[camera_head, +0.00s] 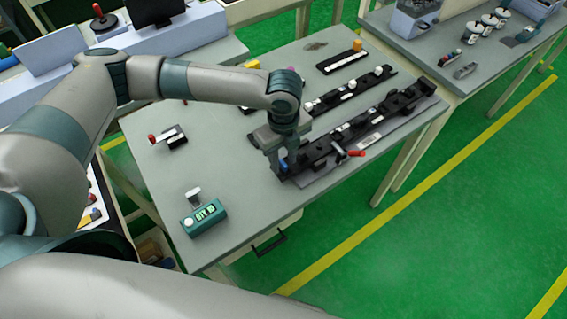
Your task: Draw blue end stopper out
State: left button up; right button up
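The blue end stopper (284,166) shows as a small blue patch at the near left end of the long black fixture (322,149) on the grey table. My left gripper (281,164) points down over that end, with its fingers at the blue stopper. The fingers hide much of the stopper, and I cannot tell whether they are closed on it or only beside it. My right gripper is not in view.
A red-handled clamp (355,153) sticks out from the fixture's near side. A second black rail (350,91) with white parts lies behind it. A green device with a display (204,214) stands at the table's near left, and a small red-knobbed tool (168,138) lies farther left.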

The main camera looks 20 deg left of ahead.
pick_arm(q)
jog(key=shift+r, duration=0.1)
dwell(0.5)
grip_shut()
